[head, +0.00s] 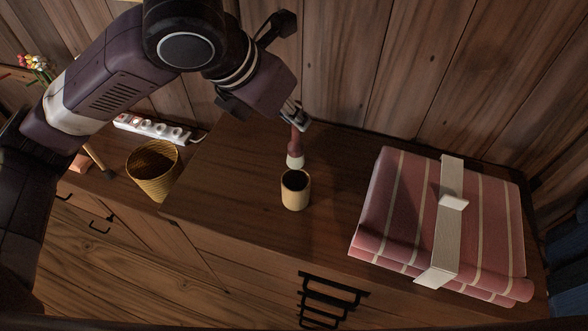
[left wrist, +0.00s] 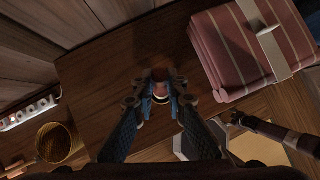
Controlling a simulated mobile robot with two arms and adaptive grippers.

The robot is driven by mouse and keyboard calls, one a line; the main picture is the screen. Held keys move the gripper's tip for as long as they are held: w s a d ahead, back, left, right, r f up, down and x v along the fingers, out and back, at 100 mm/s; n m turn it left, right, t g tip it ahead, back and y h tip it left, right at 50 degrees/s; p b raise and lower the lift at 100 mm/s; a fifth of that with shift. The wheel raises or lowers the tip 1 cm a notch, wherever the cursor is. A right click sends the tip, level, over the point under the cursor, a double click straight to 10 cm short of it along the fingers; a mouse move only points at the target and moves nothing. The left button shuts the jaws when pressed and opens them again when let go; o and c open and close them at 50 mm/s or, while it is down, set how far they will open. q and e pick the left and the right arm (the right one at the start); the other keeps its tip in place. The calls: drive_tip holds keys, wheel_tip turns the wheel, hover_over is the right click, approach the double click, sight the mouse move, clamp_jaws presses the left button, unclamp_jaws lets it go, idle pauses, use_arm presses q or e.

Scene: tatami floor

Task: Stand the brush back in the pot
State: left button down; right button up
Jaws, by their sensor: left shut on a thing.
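The brush (head: 296,144) has a dark red upper part and a pale lower end. My left gripper (head: 295,115) is shut on its upper part and holds it roughly upright, pale end down. The pot (head: 295,192) is a small tan cup standing upright on the dark wooden cabinet top, its dark opening facing up. In the head view the brush's lower end shows just above and behind the pot's rim; I cannot tell the exact gap. In the left wrist view my left gripper's fingers (left wrist: 160,88) close around the brush, largely hiding it. My right gripper (left wrist: 238,119) appears small there; its jaws are unclear.
A folded pink striped bedding bundle (head: 400,208) with a pale band lies right of the pot. A woven basket (head: 153,166) and a white power strip (head: 153,128) sit on the lower surface at left. A plank wall stands behind. The cabinet top around the pot is clear.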

sight(289, 166)
use_arm(q)
wheel_tip(289, 166, down, 9)
drive_tip(key=shift+f+p, duration=0.15)
drive_tip(key=shift+p, duration=0.15)
wheel_tip(289, 166, down, 4)
drive_tip(key=shift+f, duration=0.3)
drive_tip(key=shift+f, duration=0.15)
drive_tip(key=c, duration=1.9)
unclamp_jaws()
drive_tip(key=shift+c, duration=0.2)
